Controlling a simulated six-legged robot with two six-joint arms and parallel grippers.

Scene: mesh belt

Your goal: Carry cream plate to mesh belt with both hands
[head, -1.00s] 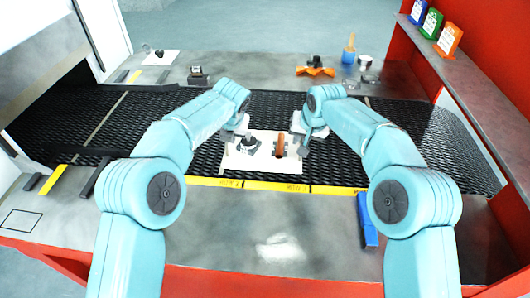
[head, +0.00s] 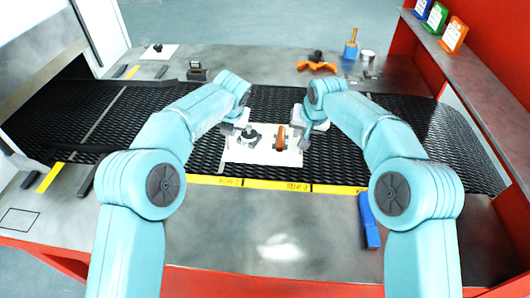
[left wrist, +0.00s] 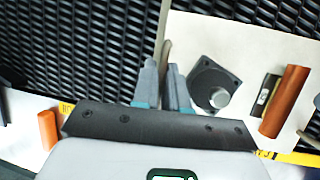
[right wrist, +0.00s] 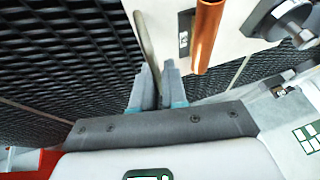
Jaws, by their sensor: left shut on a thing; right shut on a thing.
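The cream plate (head: 262,157) is over the black mesh belt (head: 175,140) in the middle of the head view. It carries a dark grey flanged part (head: 249,136) on its left and an orange-brown cylinder (head: 281,138) on its right. My left gripper (head: 229,132) is shut on the plate's left edge, and in the left wrist view its fingers (left wrist: 165,88) pinch that edge. My right gripper (head: 305,133) is shut on the right edge, and the right wrist view shows its fingers (right wrist: 158,85) there. Whether the plate touches the belt I cannot tell.
A yellow strip (head: 275,185) runs along the belt's near edge. A blue part (head: 369,220) lies on the near counter at right. An orange bracket (head: 317,66), a blue cup (head: 350,51) and a white plate (head: 159,51) sit beyond the belt. A shelf stands at right.

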